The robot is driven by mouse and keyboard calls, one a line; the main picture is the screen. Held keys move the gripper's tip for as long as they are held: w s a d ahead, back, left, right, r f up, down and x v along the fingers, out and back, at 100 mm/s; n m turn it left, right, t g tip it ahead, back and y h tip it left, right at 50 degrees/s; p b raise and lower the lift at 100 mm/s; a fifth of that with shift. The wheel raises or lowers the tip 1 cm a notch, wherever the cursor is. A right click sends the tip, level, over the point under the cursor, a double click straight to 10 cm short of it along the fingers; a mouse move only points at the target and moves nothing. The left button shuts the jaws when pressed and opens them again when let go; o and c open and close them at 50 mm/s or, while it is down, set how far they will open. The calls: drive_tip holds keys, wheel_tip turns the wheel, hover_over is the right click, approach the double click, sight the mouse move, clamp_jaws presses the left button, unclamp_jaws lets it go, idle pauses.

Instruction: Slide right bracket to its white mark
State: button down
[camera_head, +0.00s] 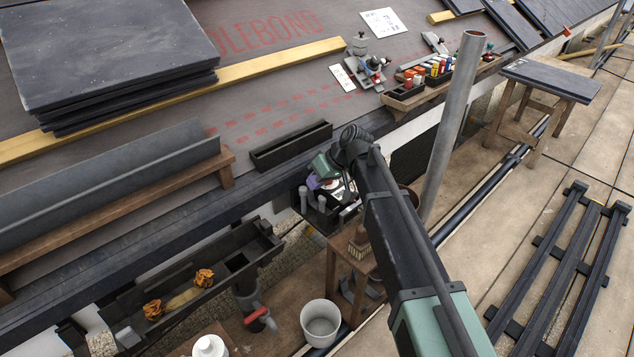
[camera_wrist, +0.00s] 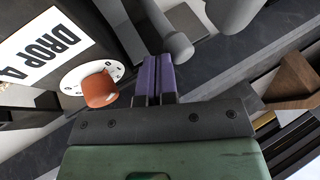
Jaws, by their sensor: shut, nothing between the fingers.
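My gripper (camera_head: 314,182) is at the eaves, in front of the dark roof edge, with the arm reaching in from the lower right. In the wrist view its two purple fingers (camera_wrist: 159,78) lie side by side, shut with nothing between them. A grey rounded peg (camera_wrist: 177,46) is just beyond the fingertips; I cannot tell whether they touch. I cannot pick out the right bracket or its white mark with certainty in either view. My arm hides part of the eaves.
An orange knob (camera_wrist: 100,88) on a white dial and a white "DROP" sign (camera_wrist: 38,45) are left of the fingers. A gutter (camera_head: 205,283) with orange leaf clumps is at lower left. An upright grey pole (camera_head: 452,120) stands right of my arm. A white bucket (camera_head: 320,322) stands below.

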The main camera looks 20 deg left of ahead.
sight(302, 190)
drive_tip(key=s+a, duration=0.1)
drive_tip(key=s, duration=0.2)
drive_tip(key=shift+a, duration=0.4)
drive_tip(key=shift+w, duration=0.1)
drive_tip(key=p+v, duration=0.8)
drive_tip(key=v, duration=0.2)
